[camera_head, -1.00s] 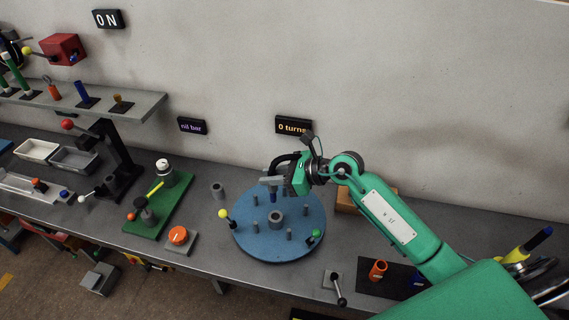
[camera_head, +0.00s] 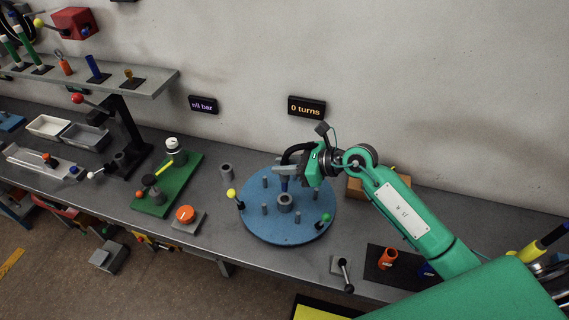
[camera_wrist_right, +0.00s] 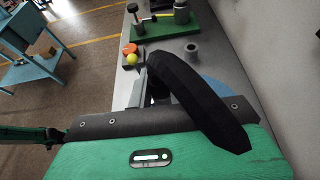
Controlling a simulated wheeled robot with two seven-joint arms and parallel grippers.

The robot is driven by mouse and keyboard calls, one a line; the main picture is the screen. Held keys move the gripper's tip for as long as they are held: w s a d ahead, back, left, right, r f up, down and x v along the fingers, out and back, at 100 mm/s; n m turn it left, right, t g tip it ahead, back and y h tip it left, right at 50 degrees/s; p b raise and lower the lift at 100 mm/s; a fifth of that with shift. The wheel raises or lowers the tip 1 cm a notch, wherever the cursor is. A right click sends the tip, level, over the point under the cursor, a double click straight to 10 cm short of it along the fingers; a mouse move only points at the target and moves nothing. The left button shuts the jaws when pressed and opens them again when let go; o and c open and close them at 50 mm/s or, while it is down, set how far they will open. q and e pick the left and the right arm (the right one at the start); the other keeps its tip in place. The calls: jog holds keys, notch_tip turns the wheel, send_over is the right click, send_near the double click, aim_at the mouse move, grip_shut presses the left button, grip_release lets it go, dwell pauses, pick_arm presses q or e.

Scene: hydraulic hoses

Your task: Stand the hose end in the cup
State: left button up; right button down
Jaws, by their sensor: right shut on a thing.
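My right gripper (camera_head: 287,170) is shut on the hose end, a short blue piece (camera_head: 284,184) pointing down below the fingers. The black hose (camera_head: 296,151) arches over the gripper; it also shows large in the wrist view (camera_wrist_right: 203,98), hiding the fingertips. The gripper is above the back half of the round blue plate (camera_head: 258,228). A grey hollow cup (camera_head: 285,202) stands at the plate's middle, just in front of the hose end in the picture. I cannot tell whether they touch. Another grey hollow cylinder (camera_head: 227,172) stands on the bench to the left. My left gripper is out of view.
Several grey pegs and yellow (camera_head: 232,193) and green (camera_head: 326,218) knobs surround the cup. A green board (camera_head: 181,189) and orange button (camera_head: 185,214) are left. A wooden block (camera_head: 358,187) is behind right. A black lever (camera_head: 346,275) stands at the front edge.

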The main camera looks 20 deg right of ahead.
aim_at(285, 190)
jog(key=shift+f+b, duration=1)
jog(key=shift+f, duration=0.55)
jog(key=shift+b, duration=0.3)
dwell(0.7)
jog(key=shift+f+b, duration=2.15)
jog(key=shift+f, duration=0.45)
jog(key=c, duration=1.2)
grip_release()
jog(key=shift+d, duration=0.1)
